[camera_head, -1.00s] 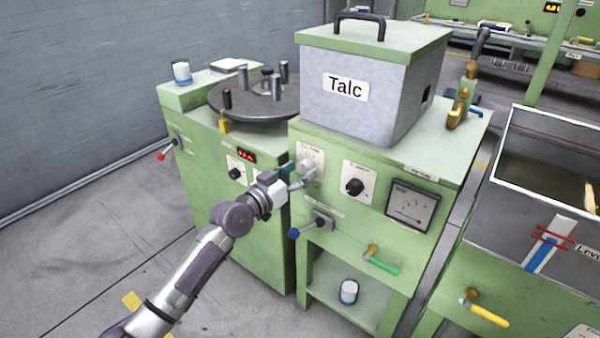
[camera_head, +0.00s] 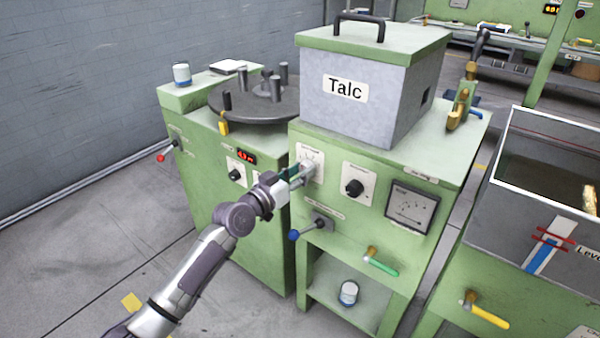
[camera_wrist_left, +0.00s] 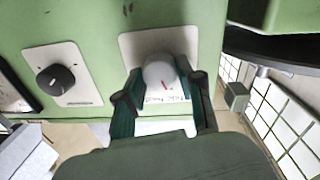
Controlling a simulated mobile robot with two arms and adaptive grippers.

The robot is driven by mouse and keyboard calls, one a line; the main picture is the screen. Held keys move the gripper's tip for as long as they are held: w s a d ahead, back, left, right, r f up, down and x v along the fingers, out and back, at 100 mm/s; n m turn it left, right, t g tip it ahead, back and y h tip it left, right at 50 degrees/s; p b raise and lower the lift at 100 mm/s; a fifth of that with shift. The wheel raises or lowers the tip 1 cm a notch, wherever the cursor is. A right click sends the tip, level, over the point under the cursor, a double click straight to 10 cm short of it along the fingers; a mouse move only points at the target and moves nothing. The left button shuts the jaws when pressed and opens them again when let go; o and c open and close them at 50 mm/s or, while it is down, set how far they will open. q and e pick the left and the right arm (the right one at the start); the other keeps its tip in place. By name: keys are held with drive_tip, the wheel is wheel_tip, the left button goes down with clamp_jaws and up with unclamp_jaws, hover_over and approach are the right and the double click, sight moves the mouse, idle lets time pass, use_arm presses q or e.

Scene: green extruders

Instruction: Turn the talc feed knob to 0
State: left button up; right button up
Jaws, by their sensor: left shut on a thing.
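My left gripper (camera_head: 305,171) is at this plate on the front of the green cabinet below the grey Talc box (camera_head: 345,92). In the left wrist view its dark green fingers (camera_wrist_left: 160,88) are on both sides of the knob, shut on it. In the head view the gripper mostly hides the knob. The scale around the knob is not readable. My right gripper is not in view.
A black knob (camera_head: 353,187) on its own white plate is just right of the gripper, with a dial meter (camera_head: 411,207) beyond. A blue-tipped lever (camera_head: 308,230) projects below. A dark round turntable (camera_head: 255,100) stands to the left.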

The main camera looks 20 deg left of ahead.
use_arm(q)
drive_tip(key=shift+n, duration=2.4)
drive_tip(key=n, duration=0.3)
drive_tip(key=shift+f+p, duration=0.1)
drive_tip(key=shift+p, duration=0.3)
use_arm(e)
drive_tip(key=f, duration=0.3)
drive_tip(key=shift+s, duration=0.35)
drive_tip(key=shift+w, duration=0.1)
